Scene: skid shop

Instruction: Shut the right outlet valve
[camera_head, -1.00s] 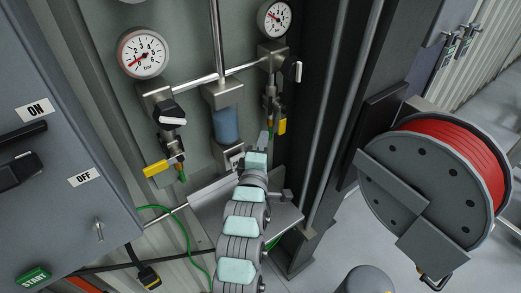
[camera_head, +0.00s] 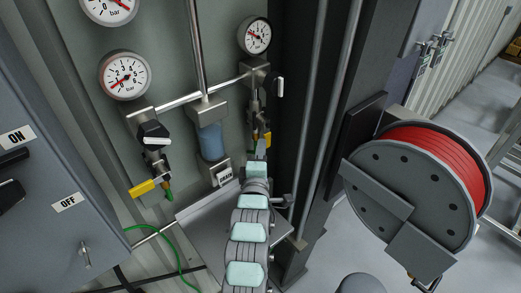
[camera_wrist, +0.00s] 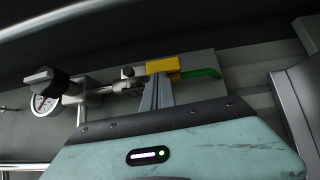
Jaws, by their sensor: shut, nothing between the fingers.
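The right outlet valve's yellow lever (camera_head: 267,138) is low on the right-hand pipe branch, partly hidden behind my gripper in the head view. In the wrist view the yellow lever (camera_wrist: 161,66) lies along the pipe line, with a green hose (camera_wrist: 201,73) leaving at the right. My gripper (camera_head: 261,147) is shut and empty. In the wrist view its fingertips (camera_wrist: 158,80) are right at the lever's near edge; I cannot tell whether they touch it.
The left branch has its own yellow lever (camera_head: 143,188), sticking out to the left. A black knob (camera_wrist: 46,78) and gauge stand left of the lever in the wrist view. A blue-bowled filter (camera_head: 211,141) hangs between the branches. A dark post and conduits (camera_head: 321,120) rise close on the right.

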